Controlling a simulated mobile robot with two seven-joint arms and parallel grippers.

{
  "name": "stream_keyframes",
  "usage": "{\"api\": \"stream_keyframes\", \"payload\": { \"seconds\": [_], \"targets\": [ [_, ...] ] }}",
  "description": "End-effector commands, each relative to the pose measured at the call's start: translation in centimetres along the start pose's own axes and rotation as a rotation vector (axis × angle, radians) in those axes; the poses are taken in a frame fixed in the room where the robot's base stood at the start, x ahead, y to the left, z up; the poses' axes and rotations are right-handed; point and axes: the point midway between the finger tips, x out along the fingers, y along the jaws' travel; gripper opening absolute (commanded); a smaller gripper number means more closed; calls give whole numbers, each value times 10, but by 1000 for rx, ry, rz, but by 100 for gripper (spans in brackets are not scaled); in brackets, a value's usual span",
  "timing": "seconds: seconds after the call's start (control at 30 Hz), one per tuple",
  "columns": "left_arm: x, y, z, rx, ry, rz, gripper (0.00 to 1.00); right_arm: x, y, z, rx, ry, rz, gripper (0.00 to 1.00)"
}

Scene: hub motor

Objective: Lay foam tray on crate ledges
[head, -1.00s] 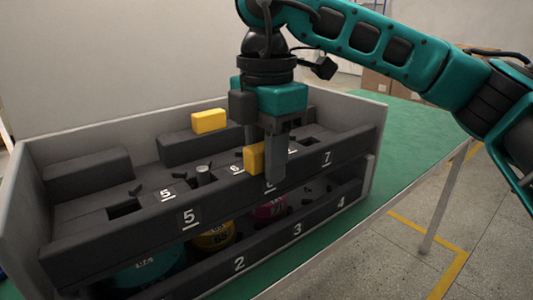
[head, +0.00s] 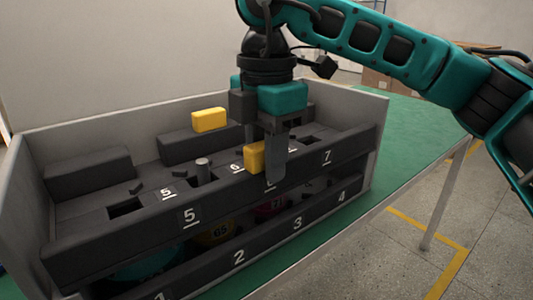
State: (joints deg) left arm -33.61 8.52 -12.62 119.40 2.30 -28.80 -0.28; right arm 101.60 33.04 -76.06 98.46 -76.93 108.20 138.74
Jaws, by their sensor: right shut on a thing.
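The dark grey foam tray (head: 120,232) has slots numbered 5, 6 and 7 and two yellow grip blocks. My right gripper (head: 264,160) is shut at the near yellow block (head: 256,158), its fingers pointing down. The far yellow block (head: 209,120) stands free at the back of the tray. The tray looks about level, between the walls of the grey crate (head: 60,142), above a lower layer (head: 268,242) numbered 1 to 4. A gap shows between them at the front. The crate's ledges are hidden, so contact with them cannot be told. My left gripper is not in view.
Round parts, one yellow (head: 215,233), one pink (head: 270,209) and one teal, show in the gap under the tray. The crate stands on a green table (head: 418,140), with free room to its right. Cardboard boxes (head: 377,78) stand behind.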

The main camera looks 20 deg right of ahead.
Motion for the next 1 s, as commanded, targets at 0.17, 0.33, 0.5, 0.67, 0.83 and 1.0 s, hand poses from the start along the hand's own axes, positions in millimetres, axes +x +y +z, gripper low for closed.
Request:
{"api": "stream_keyframes", "payload": {
  "seconds": [0.17, 0.33, 0.5, 0.67, 0.83, 1.0],
  "targets": [
    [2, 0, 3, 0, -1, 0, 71, 3, 0, 0, 0, 0, 2, 31],
    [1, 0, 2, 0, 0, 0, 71, 3, 0, 0, 0, 0, 1, 47],
    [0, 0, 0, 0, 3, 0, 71, 3, 0, 0, 0, 0, 0, 60],
    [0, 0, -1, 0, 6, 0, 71, 3, 0, 0, 0, 0, -1, 60],
    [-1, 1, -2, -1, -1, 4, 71, 2, 0, 0, 0, 0, -1, 60],
    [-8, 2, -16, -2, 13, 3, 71, -34, 0, 0, 1, -1, 3, 60]
  ]
}}
